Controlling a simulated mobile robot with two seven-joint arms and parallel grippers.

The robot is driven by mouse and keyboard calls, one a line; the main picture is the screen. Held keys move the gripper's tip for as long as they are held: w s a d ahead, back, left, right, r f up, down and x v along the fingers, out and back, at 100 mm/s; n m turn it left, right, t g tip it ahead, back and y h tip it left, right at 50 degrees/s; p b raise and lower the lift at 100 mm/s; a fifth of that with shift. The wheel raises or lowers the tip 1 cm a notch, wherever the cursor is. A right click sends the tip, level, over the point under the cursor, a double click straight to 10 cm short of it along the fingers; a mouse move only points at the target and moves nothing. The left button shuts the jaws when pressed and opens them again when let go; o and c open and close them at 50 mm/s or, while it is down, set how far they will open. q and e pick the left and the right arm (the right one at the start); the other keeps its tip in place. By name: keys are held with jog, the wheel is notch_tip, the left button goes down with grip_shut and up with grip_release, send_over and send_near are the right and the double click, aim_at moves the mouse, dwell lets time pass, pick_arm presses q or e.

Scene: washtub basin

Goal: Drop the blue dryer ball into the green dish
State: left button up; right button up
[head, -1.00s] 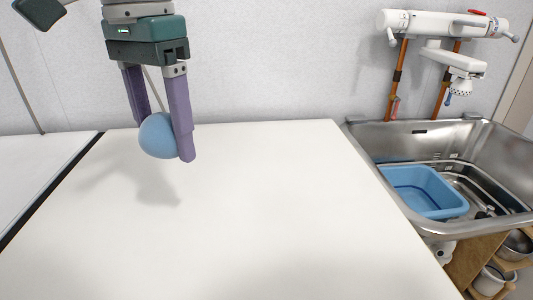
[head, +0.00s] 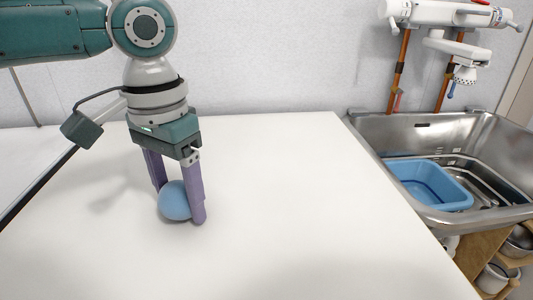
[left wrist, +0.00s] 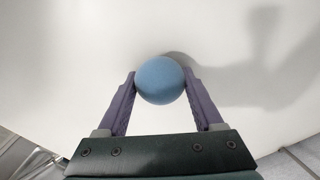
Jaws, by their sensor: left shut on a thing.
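The blue dryer ball (head: 174,201) is between the purple fingers of my left gripper (head: 182,206), over the white tabletop. In the left wrist view the ball (left wrist: 159,80) sits between both fingertips of the gripper (left wrist: 160,88), which is shut on it. Whether the ball touches the tabletop is hard to tell; a shadow falls to its left in the head view. No green dish shows in any view. My right gripper does not show.
A wide white tabletop (head: 300,220) is clear around the gripper. At the right is a steel sink (head: 400,133) with a blue tub (head: 458,203) in it. A white tap unit (head: 440,14) hangs on the wall above. Metal pots (head: 492,278) stand on a shelf below.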

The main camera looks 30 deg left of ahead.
pick_arm(q)
jog(key=shift+f, duration=0.1)
jog(key=o, duration=1.3)
jog(key=shift+o, duration=0.2)
